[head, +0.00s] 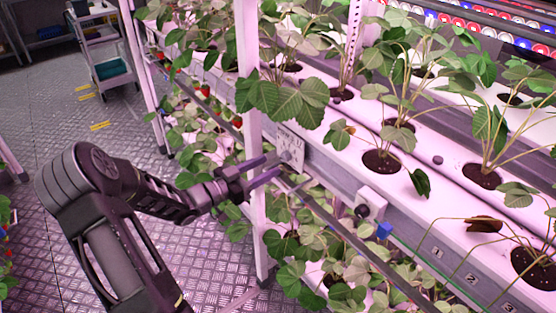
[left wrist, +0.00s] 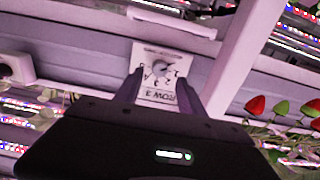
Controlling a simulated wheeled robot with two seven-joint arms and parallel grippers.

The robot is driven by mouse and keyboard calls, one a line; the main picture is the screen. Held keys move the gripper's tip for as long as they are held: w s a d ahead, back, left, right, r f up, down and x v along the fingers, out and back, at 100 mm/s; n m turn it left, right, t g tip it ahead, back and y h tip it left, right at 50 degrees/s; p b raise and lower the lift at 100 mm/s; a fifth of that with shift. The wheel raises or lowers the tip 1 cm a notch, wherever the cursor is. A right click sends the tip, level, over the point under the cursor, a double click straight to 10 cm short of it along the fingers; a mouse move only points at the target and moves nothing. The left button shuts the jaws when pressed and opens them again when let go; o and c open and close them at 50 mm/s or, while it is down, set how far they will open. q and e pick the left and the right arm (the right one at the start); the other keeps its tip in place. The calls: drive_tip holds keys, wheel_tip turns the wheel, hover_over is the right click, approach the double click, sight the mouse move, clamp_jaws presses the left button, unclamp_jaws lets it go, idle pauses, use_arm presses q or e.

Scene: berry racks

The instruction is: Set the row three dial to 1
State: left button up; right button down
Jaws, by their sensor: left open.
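The row three dial is a small grey knob (left wrist: 160,68) on a pale plate (left wrist: 166,94). The plate reads "ROW 3" upside down in the left wrist view, with small numbers around the knob. Which number the knob points to is too small to tell. The plate also shows in the head view (head: 290,146), on the rack's front rail beside a white post. My left gripper (head: 277,167) is open in front of it. In the left wrist view its fingers (left wrist: 160,88) stand on either side of the plate's lower part. I cannot tell whether they touch it. My right gripper is not in view.
A white post (head: 249,90) stands just left of the plate. A white box with a dark round part (head: 370,203) and a blue piece (head: 384,231) sit on the rail to the right. Strawberry leaves (head: 290,95) hang close above. The metal floor (head: 110,145) at left is mostly clear.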

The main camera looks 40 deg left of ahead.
sight(283, 158)
use_arm(q)
drive_tip(key=x, duration=0.4)
drive_tip(key=shift+w+d, duration=0.1)
drive_tip(key=shift+w, duration=0.3)
drive_tip(key=shift+c, duration=0.2)
clamp_jaws()
